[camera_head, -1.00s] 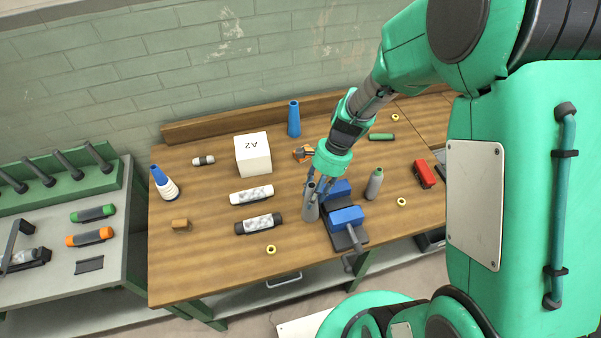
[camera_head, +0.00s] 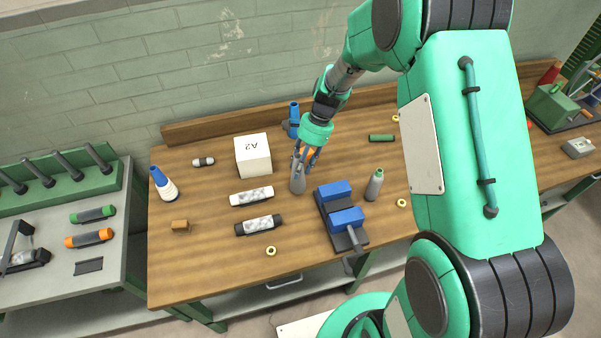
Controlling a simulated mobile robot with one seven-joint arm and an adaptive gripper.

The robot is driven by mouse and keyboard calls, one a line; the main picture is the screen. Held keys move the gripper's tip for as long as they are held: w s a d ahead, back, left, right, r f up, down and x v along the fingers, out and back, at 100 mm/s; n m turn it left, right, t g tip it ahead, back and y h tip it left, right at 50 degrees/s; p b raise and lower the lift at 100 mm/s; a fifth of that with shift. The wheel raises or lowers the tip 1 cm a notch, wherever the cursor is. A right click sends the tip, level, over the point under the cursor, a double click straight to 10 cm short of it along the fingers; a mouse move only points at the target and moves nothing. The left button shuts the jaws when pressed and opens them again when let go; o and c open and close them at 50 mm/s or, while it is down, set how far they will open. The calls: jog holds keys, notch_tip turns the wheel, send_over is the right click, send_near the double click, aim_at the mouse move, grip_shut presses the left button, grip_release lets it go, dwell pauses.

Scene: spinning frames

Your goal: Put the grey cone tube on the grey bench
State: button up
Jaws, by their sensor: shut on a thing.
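The grey cone tube (camera_head: 298,182) is upright on or just above the wooden workbench, left of the blue vise. My gripper (camera_head: 301,162) comes down from above and is shut on its upper end, with the fingers hiding part of the top. I cannot tell how far its base is from the wood. The grey bench (camera_head: 118,255) stands at the far left, across a narrow gap from the wooden workbench.
The wooden workbench (camera_head: 215,270) holds a white A2 box (camera_head: 253,156), a blue-and-white cone (camera_head: 163,184), two patterned rolls, a blue vise (camera_head: 345,218) and a grey bottle (camera_head: 374,186).

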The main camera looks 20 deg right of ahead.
jog(key=shift+f, duration=0.1)
jog(key=shift+f, duration=1.6)
jog(key=shift+f, duration=0.1)
jog(key=o, duration=1)
jog(key=shift+c, duration=0.2)
jog(key=v, duration=1.2)
